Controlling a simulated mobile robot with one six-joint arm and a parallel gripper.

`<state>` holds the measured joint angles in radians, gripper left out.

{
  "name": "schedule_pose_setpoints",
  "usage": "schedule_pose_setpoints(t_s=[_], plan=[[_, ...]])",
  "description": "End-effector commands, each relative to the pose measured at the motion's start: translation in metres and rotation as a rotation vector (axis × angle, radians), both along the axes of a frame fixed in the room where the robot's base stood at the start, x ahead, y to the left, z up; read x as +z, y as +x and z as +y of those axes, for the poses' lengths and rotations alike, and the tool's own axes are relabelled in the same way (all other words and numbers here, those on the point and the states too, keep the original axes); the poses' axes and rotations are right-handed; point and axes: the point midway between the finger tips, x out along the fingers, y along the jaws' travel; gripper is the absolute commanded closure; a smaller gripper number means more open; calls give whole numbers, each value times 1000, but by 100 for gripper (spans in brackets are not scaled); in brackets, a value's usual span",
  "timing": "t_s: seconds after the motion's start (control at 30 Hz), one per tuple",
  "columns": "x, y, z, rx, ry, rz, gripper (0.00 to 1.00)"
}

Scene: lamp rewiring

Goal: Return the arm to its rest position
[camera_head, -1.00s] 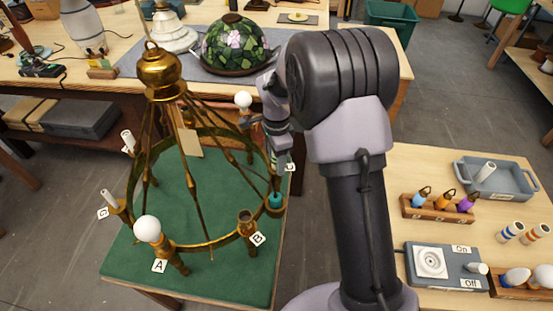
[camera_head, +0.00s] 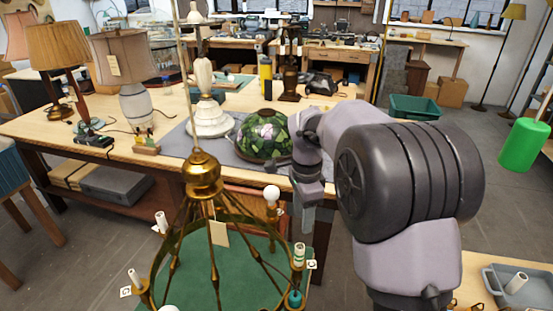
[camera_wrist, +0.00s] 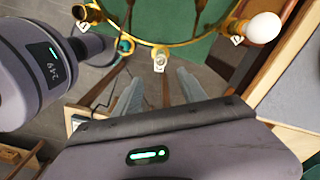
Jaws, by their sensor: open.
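My gripper (camera_head: 308,226) hangs at the end of my arm, to the right of the brass chandelier (camera_head: 204,176). In the wrist view my gripper (camera_wrist: 158,84) shows two spread grey fingers with nothing between them. A white candle sleeve with a green band (camera_head: 299,256) stands upright on the ring's right side, left of and below my gripper. A teal part (camera_head: 294,298) sits on the ring nearer the camera. A white bulb (camera_head: 272,194) stands on the far side of the ring; a bulb (camera_wrist: 263,27) also shows in the wrist view.
A grey tray (camera_head: 510,282) is at the lower right. Open floor lies at the right, beyond my arm.

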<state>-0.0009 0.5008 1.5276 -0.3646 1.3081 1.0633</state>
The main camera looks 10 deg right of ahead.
Motion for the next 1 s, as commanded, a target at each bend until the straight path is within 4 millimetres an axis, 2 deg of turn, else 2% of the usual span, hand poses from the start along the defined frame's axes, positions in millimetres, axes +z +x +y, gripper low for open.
schedule_pose_setpoints(t_s=[0.07,0.13,0.2,0.27,0.3,0.4,0.5,0.6,0.67,1.0], plan=[[14,-13,2,57,10,-34,51],[37,-41,7,170,23,-95,51],[56,-81,13,322,31,-172,51],[67,-118,18,454,26,-244,51],[71,-143,22,541,19,-292,51],[66,-200,29,740,-19,-405,51],[52,-240,34,889,-63,-488,51],[40,-263,37,981,-99,-536,51],[36,-269,38,1010,-112,-551,51],[35,-271,38,1024,-117,-556,51]])
